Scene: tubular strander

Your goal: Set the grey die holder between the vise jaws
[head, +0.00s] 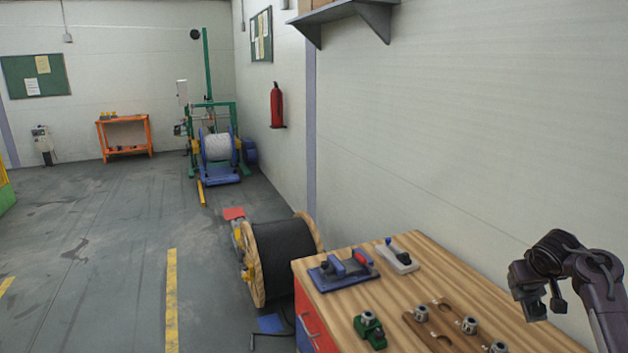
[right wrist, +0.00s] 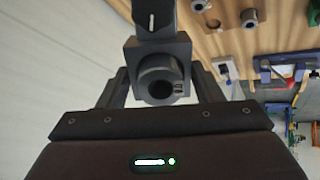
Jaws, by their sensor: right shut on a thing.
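My right gripper (right wrist: 160,95) is shut on the grey die holder (right wrist: 130,63), a dark grey block with a round boss and a hole, seen in the right wrist view. In the head view my right gripper (head: 528,299) hangs in the air over the right side of the workbench; the holder is hard to make out there. The blue vise (head: 330,281) stands at the far left of the bench top, well away from the gripper. Nothing shows between its jaws. It also shows at the right of the wrist view (right wrist: 285,90). My left gripper is out of view.
The wooden bench (head: 405,287) stands beside the wall. A wooden rack (head: 436,336) with several grey round pieces lies nearer. A cable drum (head: 283,255) stands beyond.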

